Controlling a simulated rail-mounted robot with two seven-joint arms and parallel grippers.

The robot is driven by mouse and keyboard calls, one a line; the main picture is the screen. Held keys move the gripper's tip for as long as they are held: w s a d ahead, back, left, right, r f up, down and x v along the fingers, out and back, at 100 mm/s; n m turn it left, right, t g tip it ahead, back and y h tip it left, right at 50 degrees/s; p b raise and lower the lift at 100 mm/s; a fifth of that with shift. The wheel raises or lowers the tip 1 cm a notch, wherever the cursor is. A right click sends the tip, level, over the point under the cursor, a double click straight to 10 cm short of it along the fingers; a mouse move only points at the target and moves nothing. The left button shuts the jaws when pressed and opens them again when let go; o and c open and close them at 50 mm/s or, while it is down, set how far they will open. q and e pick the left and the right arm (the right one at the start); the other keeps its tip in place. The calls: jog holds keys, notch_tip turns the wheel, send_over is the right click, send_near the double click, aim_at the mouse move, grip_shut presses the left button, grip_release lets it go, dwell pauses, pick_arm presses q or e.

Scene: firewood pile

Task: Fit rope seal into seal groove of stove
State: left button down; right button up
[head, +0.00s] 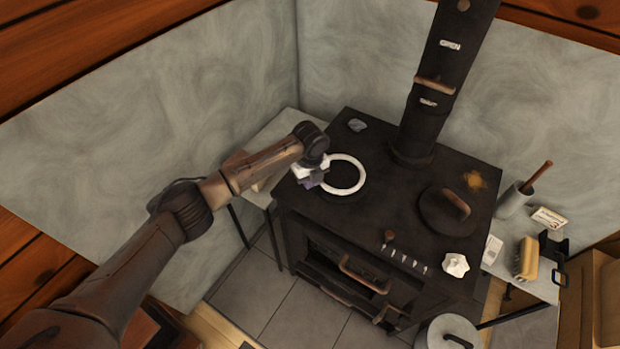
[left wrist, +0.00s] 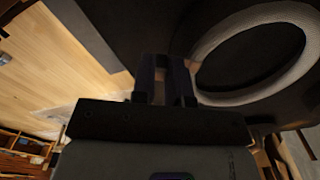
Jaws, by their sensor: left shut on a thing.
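The white rope seal (head: 362,177) is a round ring above or on the left part of the black stove's top (head: 395,190). My left gripper (head: 318,177) is at the ring's left side and shut on it. In the left wrist view, the fingers (left wrist: 163,68) are close together beside the ring (left wrist: 262,94), whose inside looks dark. I cannot tell whether the ring touches the stove top. The seal groove cannot be made out. My right gripper is not in view.
A round lid with a brown handle (head: 447,212) lies on the stove's right half. The flue pipe (head: 425,110) rises at the back. A crumpled white thing (head: 455,265) is at the front right corner. A side table (head: 535,275) holds a brush and other items.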

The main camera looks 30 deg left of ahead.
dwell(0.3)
pick_arm(q)
jog(key=shift+f, duration=0.55)
dwell(0.6)
dwell(0.4)
jog(key=shift+p, duration=0.45)
jog(key=shift+f, duration=0.4)
dwell(0.8)
jog(key=c, duration=1.1)
grip_release()
jog(key=shift+o, duration=0.2)
